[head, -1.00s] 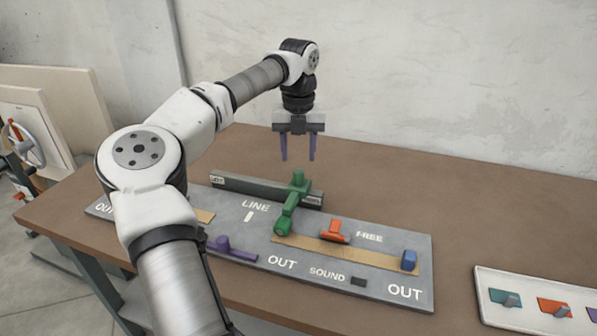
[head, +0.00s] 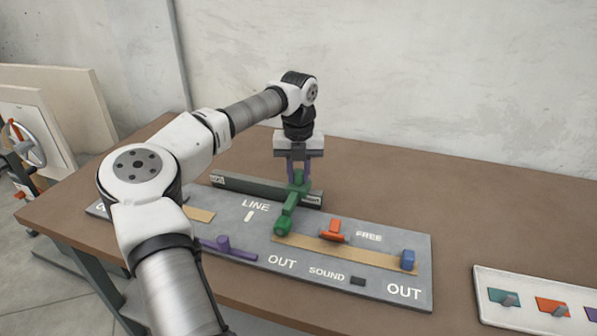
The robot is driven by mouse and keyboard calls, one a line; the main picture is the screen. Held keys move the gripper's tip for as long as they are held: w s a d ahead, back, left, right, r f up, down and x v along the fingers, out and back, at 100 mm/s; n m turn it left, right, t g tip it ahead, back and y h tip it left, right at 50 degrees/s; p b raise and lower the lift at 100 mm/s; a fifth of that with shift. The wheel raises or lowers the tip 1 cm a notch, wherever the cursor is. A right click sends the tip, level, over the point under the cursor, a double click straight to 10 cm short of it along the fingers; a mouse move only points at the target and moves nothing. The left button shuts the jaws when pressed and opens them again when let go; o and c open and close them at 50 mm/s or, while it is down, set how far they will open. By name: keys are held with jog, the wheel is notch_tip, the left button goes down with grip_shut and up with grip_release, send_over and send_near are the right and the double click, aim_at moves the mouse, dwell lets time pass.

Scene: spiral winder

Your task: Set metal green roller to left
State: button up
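The green roller (head: 288,206) is a green T-shaped piece at the right end of a dark grey rail (head: 250,187) on the grey panel. The rail has small white labels at its left and right ends. My gripper (head: 299,176) points down at the upper end of the green roller, with its purple fingers on either side of the top of it. The fingers look closer together than before. Whether they press on the green piece cannot be made out at this size.
The grey panel (head: 330,286) also bears a purple handle (head: 223,246), an orange piece (head: 333,231) and a blue block (head: 408,260). A white tray (head: 520,318) with coloured switches lies at the right. The brown table (head: 420,185) is clear behind the panel.

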grip_shut()
